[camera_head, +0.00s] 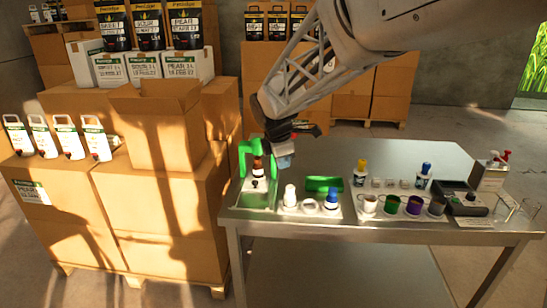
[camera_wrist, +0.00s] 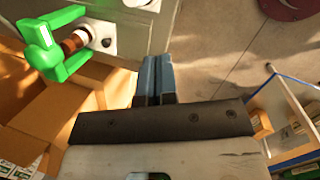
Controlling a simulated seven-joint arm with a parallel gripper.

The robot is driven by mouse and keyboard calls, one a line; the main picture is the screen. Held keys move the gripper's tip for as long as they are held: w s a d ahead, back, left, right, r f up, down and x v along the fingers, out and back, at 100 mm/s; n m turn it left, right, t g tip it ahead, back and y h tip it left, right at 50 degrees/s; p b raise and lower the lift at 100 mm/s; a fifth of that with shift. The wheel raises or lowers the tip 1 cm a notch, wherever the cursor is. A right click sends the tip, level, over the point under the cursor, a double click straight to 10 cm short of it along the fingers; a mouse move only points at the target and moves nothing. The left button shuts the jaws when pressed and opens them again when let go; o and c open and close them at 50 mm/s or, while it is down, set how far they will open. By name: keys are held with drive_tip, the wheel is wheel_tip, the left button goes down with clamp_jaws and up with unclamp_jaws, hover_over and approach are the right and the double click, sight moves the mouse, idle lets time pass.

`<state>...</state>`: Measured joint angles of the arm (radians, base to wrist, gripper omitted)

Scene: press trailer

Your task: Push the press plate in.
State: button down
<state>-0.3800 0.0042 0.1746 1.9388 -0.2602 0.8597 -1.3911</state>
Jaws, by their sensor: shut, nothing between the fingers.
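A green press (camera_head: 245,160) stands at the left end of the metal table. A brown cylindrical part (camera_head: 258,168) sits at its middle, over a pale base. In the wrist view the green press (camera_wrist: 45,50) is at upper left, with the brown part (camera_wrist: 75,41) between its green arms. I cannot tell which part is the press plate. My gripper (camera_head: 284,161) is just right of the press top in the head view. In the wrist view its blue-grey fingers (camera_wrist: 157,72) lie together, empty, right of the press and apart from it.
The metal table (camera_head: 300,232) carries white and blue-capped bottles, a green block (camera_head: 324,184), several colored cups (camera_head: 392,204) and a dark device (camera_head: 455,195). Stacked cardboard boxes (camera_head: 160,130) stand close on the left. The back right of the tabletop is clear.

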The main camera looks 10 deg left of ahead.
drive_tip(key=w+a+f+n, duration=0.4)
drive_tip(key=a, duration=0.4)
drive_tip(key=w+a+f+n, duration=0.4)
drive_tip(key=w+a, duration=0.1)
drive_tip(key=a, duration=0.3)
drive_tip(key=shift+n+t, duration=0.3)
drive_tip(key=shift+w+f, duration=0.15)
drive_tip(key=shift+f, duration=0.05)
approach(251, 188)
drive_tip(key=s+f, duration=0.1)
drive_tip(key=f, duration=0.1)
drive_tip(key=s+f, duration=0.1)
drive_tip(key=s, duration=0.1)
drive_tip(key=shift+a+f, duration=0.2)
drive_tip(key=shift+f, duration=0.2)
drive_tip(key=shift+w+d+f, duration=0.1)
drive_tip(key=shift+w+d, duration=0.15)
drive_tip(key=shift+w, duration=0.2)
drive_tip(key=shift+w+d+f, duration=0.1)
drive_tip(key=shift+w+d, duration=0.15)
drive_tip(key=shift+w, duration=0.2)
drive_tip(key=shift+w+d, duration=0.4)
drive_tip(key=shift+w, duration=0.45)
drive_tip(key=shift+f, duration=0.1)
drive_tip(key=shift+w, duration=1.3)
drive_tip(key=shift+s, duration=0.1)
